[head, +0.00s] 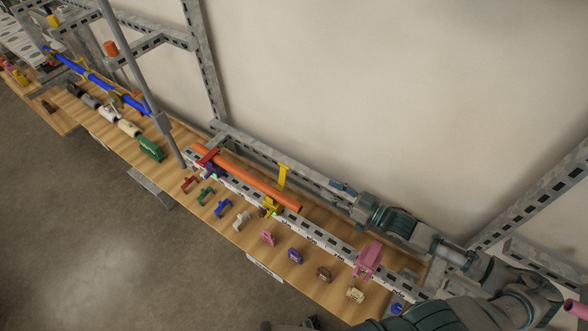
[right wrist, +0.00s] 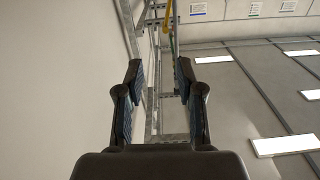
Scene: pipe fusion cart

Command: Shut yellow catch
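The yellow catch (head: 283,177) stands raised on the far side of the orange pipe (head: 245,178), near the pipe's right end. Its yellow base (head: 270,206) sits on the near side of the pipe, on the slotted rail. My right gripper (head: 338,187) is to the right of the catch, apart from it. In the right wrist view the two fingers of my right gripper (right wrist: 159,70) are spread with nothing between them. My left gripper cannot be made out.
A red catch (head: 208,156) crosses the pipe's left end. A pink clamp (head: 367,260) stands on the rail near my right arm. Several small coloured clips, such as a white one (head: 241,220), line the wooden shelf's front. A grey post (head: 135,80) rises at left.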

